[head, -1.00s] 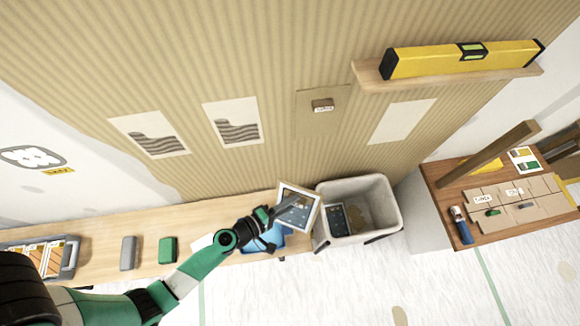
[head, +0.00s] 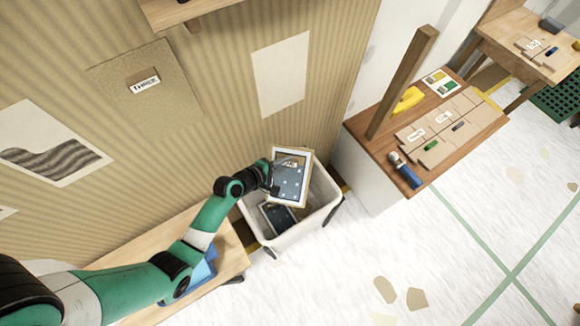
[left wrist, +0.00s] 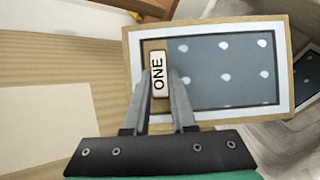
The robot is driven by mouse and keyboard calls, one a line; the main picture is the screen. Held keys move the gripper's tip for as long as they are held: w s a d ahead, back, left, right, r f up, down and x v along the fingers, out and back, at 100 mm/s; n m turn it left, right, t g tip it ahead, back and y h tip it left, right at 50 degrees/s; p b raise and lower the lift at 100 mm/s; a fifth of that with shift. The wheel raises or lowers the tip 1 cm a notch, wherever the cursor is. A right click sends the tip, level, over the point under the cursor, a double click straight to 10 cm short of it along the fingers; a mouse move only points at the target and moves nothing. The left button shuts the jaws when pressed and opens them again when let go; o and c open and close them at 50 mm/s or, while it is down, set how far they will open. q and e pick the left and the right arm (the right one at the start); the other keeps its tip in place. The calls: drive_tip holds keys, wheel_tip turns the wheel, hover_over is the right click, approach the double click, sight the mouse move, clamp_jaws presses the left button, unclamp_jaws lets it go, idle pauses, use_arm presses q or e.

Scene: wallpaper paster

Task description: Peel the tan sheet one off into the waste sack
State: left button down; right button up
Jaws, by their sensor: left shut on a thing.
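My left gripper (head: 268,178) is shut on the tan sheet one (head: 291,180), a tan-edged sheet with a dark dotted panel. In the left wrist view the fingers (left wrist: 160,92) pinch its tab, labelled "ONE", and the sheet (left wrist: 225,68) extends to the right. The head view shows the sheet tilted over the opening of the waste sack (head: 322,212), a pale open bin-like container. A similar dark-panelled sheet (head: 278,217) lies inside the sack. My right gripper is not in view.
A tan panel labelled "THREE" (head: 145,86) and a blank pale patch (head: 281,74) are on the striped wall. A wooden bench (head: 225,255) stands left of the sack. A brown-topped cabinet (head: 385,140) with an upright post stands to the right. The floor in front is open.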

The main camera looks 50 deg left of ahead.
sight(279, 178)
use_arm(q)
drive_tip(key=shift+s+a+f, duration=0.2)
drive_tip(key=shift+a+f, duration=0.1)
drive_tip(key=shift+f, duration=0.1)
drive_tip(key=shift+w+r, duration=0.1)
drive_tip(key=shift+r, duration=0.05)
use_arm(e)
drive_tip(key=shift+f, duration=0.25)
use_arm(q)
drive_tip(key=shift+r+g+p, duration=0.1)
drive_tip(key=shift+g+p, duration=0.2)
drive_tip(key=shift+p, duration=0.05)
wheel_tip(279, 178, down, 10)
drive_tip(key=b, duration=0.8)
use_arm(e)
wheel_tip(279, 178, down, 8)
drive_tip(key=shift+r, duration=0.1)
use_arm(q)
drive_tip(key=c, duration=0.7)
unclamp_jaws()
drive_tip(key=shift+o, duration=0.2)
